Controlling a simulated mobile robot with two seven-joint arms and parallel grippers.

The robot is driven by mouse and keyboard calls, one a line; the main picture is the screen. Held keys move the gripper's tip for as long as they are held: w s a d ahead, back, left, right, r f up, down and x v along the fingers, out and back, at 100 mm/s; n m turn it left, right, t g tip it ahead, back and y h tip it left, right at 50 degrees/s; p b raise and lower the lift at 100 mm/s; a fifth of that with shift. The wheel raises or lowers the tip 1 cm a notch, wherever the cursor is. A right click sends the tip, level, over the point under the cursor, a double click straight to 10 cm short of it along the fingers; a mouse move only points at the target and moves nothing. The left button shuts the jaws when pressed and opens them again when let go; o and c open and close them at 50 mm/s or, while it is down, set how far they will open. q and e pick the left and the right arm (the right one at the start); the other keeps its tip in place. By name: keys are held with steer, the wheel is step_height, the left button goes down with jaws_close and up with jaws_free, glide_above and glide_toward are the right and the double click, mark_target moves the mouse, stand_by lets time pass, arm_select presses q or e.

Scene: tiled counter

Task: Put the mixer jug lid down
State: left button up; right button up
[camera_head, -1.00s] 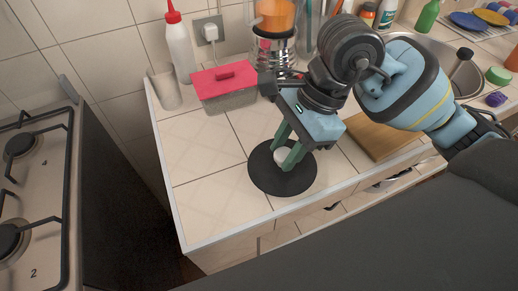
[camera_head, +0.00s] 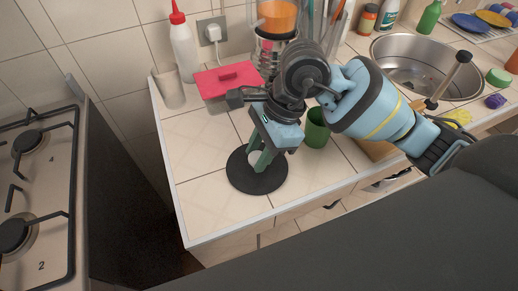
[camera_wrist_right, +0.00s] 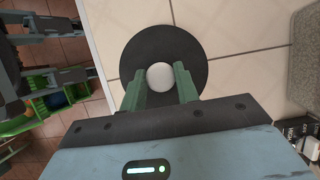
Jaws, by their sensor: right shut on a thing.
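The mixer jug lid (camera_head: 268,184) is a round black disc with a white knob, at the front left part of the counter. My right gripper (camera_head: 257,166) is shut on its knob from above. In the right wrist view the lid (camera_wrist_right: 185,45) lies under the green fingers (camera_wrist_right: 160,85), with the white knob between them. I cannot tell whether the disc touches the tiles. An orange-filled jug (camera_head: 277,16) stands on its mixer at the back, partly behind my right arm. My left gripper is not identifiable.
A red-lidded box (camera_head: 226,80), a clear glass (camera_head: 169,88) and a white bottle (camera_head: 183,48) stand behind the lid. A green cup (camera_head: 317,129) stands to its right. The counter's left and front edges are near; tiles left of the lid are clear.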

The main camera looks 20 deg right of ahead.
steer(key=shift+f, duration=0.15)
steer(key=o, duration=1)
steer(key=shift+r, duration=0.35)
steer(key=v, duration=1.1)
steer(key=shift+d+r, duration=0.25)
steer(key=shift+r, duration=0.05)
